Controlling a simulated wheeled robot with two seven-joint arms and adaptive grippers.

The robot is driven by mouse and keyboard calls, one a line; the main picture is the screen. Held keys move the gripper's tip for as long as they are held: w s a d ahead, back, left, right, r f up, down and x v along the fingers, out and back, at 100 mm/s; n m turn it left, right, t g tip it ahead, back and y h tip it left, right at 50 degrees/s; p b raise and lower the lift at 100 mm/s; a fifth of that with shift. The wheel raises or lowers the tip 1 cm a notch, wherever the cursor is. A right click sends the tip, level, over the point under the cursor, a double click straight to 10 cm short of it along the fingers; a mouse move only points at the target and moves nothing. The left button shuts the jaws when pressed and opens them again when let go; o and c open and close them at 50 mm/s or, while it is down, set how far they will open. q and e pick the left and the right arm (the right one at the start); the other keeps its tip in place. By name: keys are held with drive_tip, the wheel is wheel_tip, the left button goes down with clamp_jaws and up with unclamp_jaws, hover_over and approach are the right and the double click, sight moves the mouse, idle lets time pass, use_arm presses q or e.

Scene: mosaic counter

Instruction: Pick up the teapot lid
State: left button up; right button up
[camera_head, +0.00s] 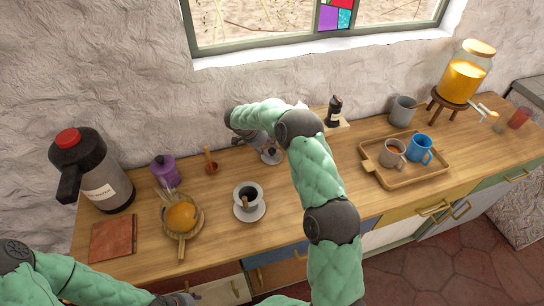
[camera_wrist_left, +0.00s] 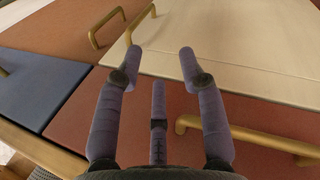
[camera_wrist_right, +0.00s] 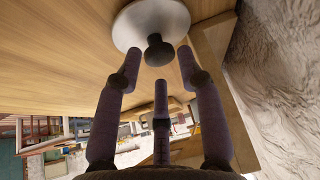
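The teapot lid is a pale round disc (camera_wrist_right: 178,22) with a black knob (camera_wrist_right: 158,50), seen at the top of the right wrist view. In the head view the lid (camera_head: 273,159) lies on the wooden counter, partly covered by my right gripper (camera_head: 262,146). In the right wrist view my right gripper (camera_wrist_right: 158,62) is open, with its fingertips close to the knob on either side. I cannot tell whether they touch it. My left gripper (camera_wrist_left: 160,62) is open and empty in front of the drawer fronts; only a bit of it shows at the head view's bottom edge.
On the counter (camera_head: 330,185), a white cup on a saucer (camera_head: 250,213) stands in front of the lid. A tray with mugs (camera_head: 403,175) is right.

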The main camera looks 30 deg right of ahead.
sight(275, 156)
drive_tip(key=x, duration=0.2)
drive_tip(key=shift+d+f, duration=0.2)
drive_tip(key=shift+f, duration=0.1)
clamp_jaws()
drive_tip(key=shift+r, duration=0.15)
